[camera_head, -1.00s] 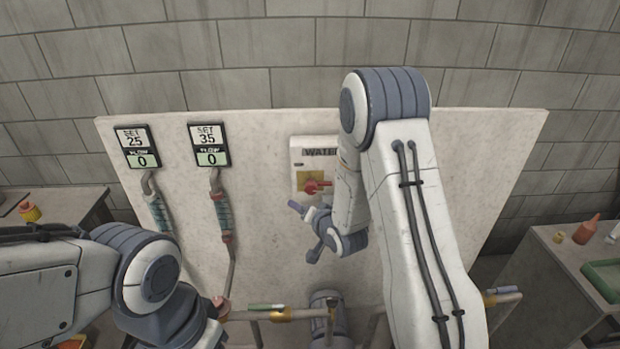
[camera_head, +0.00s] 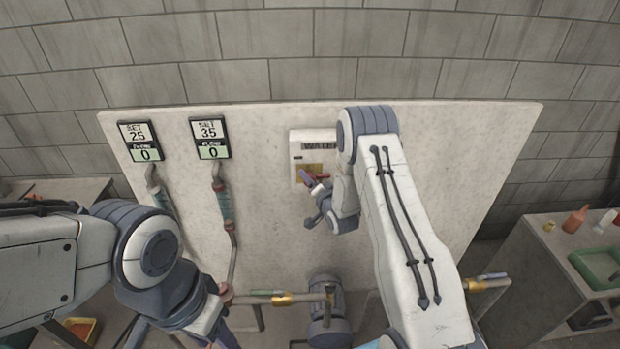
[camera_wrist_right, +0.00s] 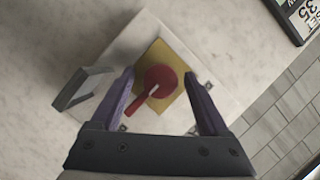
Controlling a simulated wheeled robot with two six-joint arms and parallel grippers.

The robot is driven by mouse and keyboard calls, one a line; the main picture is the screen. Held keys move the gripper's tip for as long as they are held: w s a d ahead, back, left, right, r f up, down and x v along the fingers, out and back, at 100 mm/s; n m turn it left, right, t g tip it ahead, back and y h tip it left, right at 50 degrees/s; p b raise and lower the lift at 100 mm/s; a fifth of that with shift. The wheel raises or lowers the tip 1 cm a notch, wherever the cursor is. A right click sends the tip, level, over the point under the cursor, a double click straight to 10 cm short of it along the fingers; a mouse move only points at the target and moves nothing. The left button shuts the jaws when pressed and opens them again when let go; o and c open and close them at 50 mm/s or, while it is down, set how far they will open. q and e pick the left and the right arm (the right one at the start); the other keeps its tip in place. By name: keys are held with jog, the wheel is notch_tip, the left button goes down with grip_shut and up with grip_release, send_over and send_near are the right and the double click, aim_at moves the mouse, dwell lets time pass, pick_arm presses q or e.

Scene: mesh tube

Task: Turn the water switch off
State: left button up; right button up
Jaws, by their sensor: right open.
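The white water switch box (camera_head: 299,140) is mounted on the pale board in the head view. Its red switch (camera_head: 320,177) sits on a yellow plate (camera_head: 301,168) and is partly hidden by my right gripper (camera_head: 311,202). In the right wrist view, the red switch (camera_wrist_right: 160,80) is a round knob with a lever pointing to the lower left. The right gripper (camera_wrist_right: 159,76) is open there, its purple fingers either side of the knob with gaps showing.
Two displays reading 25 (camera_head: 140,141) and 35 (camera_head: 210,138) hang left of the box, with hoses below. A horizontal pipe (camera_head: 300,297) runs below the board. A side table with bottles (camera_head: 577,218) stands at the right.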

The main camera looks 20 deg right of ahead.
jog(key=shift+w+f, duration=0.1)
jog(key=shift+w, duration=0.3)
grip_shut()
